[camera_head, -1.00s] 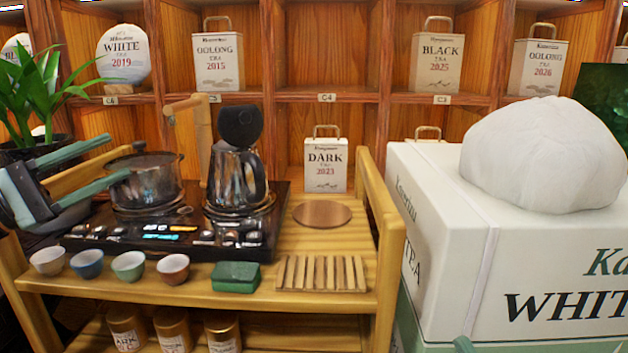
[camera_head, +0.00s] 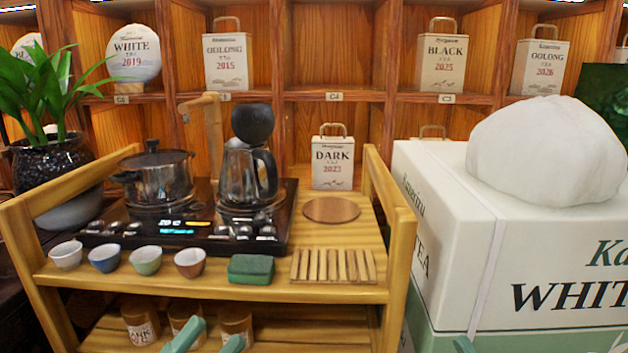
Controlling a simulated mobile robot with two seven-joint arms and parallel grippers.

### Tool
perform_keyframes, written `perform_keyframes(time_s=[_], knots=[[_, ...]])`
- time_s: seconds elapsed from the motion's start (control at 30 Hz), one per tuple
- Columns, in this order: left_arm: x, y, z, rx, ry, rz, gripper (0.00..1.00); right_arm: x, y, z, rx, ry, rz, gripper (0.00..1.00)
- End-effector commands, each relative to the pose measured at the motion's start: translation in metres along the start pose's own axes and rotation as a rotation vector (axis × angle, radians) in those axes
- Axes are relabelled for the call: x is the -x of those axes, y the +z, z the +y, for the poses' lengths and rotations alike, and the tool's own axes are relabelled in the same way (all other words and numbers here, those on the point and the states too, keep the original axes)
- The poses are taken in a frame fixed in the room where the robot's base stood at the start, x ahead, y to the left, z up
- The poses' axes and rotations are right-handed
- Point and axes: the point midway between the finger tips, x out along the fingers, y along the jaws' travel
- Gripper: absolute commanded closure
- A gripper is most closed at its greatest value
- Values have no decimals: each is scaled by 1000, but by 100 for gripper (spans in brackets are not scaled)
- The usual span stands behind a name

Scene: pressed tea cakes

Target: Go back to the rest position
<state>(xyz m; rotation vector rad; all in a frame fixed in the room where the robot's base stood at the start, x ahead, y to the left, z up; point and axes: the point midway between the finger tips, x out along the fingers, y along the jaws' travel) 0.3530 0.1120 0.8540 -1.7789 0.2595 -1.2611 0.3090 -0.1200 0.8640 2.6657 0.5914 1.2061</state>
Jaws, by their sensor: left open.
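My left gripper (camera_head: 208,340) shows at the bottom edge, left of centre, in front of the cart's lower shelf. Its two green fingertips are apart with nothing seen between them. The rest of that gripper and its arm are below the picture.
The wooden tea cart (camera_head: 330,294) bears a pot (camera_head: 155,178), a kettle (camera_head: 247,178), several cups, a green sponge (camera_head: 251,269) and a slatted rack (camera_head: 333,266). Tins (camera_head: 140,325) stand below. A large white tea box (camera_head: 450,235) carries a wrapped cake (camera_head: 550,150).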

Motion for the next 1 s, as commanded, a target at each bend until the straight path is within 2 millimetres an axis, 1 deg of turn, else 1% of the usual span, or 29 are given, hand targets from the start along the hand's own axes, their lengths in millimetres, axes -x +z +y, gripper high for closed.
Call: perform_keyframes(time_s=[0.03, 0.1, 0.27, 0.3, 0.37, 0.5, 0.67, 0.8, 0.9, 1.0], knots=[[4, -10, -4, 173, -33, -41, 44, 0, 0, 0, 0, 0, 0, 44], [9, -20, -10, 403, -81, -90, 44, 0, 0, 0, 0, 0, 0, 44], [20, -34, -28, 873, -211, -184, 44, 0, 0, 0, 0, 0, 0, 44], [10, -26, -32, 873, -192, -220, 44, -10, 0, 6, -8, 6, -43, 44], [6, -17, -28, 882, -170, -276, 44, -16, 8, 10, -20, 13, -104, 44], [3, 4, -18, 920, -124, -419, 44, -22, 29, 17, -50, 30, -252, 44], [7, 26, -4, 971, -59, -615, 44, -22, 54, 26, -93, 52, -455, 44], [19, 40, 9, 1020, 9, -810, 44, -12, 74, 29, -139, 71, -655, 44], [33, 43, 18, 1056, 60, -949, 44, 2, 84, 29, -175, 83, -798, 44], [49, 42, 26, 1090, 112, -1088, 44, 18, 90, 28, -212, 95, -941, 44]])
